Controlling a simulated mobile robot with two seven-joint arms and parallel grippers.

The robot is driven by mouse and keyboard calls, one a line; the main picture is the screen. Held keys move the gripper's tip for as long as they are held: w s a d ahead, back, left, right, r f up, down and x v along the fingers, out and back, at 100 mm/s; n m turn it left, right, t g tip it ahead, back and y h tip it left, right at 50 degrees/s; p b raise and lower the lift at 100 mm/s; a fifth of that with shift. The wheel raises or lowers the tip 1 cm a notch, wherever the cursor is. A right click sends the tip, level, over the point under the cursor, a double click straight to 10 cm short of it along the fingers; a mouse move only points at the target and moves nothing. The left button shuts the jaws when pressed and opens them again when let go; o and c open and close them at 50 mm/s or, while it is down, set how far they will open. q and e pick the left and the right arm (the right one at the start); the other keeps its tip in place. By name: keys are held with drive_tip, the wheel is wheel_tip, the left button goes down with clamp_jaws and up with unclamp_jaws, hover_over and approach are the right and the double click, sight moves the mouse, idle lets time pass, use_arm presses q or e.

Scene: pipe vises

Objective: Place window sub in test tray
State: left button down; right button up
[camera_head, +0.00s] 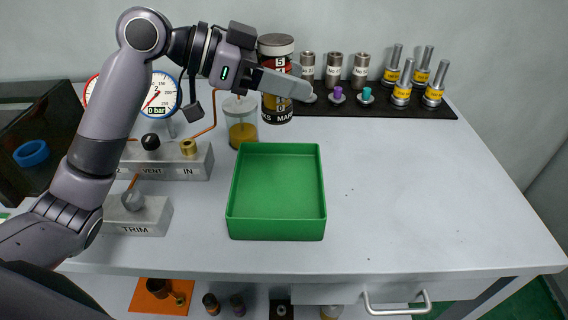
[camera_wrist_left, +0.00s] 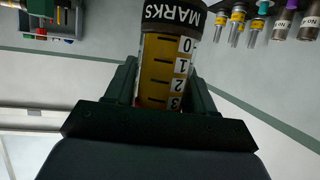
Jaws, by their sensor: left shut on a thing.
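The window sub, as I take it, is a tall cylinder (camera_head: 277,106) with a yellow scale, dark bands and the word MARKS. It stands upright at the back, behind the green tray. My left gripper (camera_head: 286,84) reaches across it from the left and is shut on it. In the left wrist view the sub (camera_wrist_left: 165,72) sits between the two fingers. I cannot tell whether its base touches the table. The test tray, as I take it, is the green open tray (camera_head: 276,234), empty, at the middle front of the table. My right gripper is not in view.
A clear jar with yellow contents (camera_head: 241,126) stands close to the sub's left. Gauge blocks (camera_head: 180,165) fill the left. A black rack (camera_head: 390,108) with several fittings lies at back right. The table's right half (camera_head: 430,200) is clear.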

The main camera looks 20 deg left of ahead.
use_arm(q)
wheel_tip(320, 180, down, 16)
drive_tip(key=shift+b, duration=0.3)
drive_tip(key=shift+f, duration=0.15)
drive_tip(key=shift+c, duration=1.9)
unclamp_jaws()
drive_tip(key=shift+a, duration=0.1)
drive_tip(key=b+v, duration=0.1)
drive_tip(key=v, duration=0.9)
drive_tip(key=shift+s+a, duration=0.25)
drive_tip(key=shift+s+a+r, duration=0.25)
drive_tip(key=shift+a+r, duration=0.2)
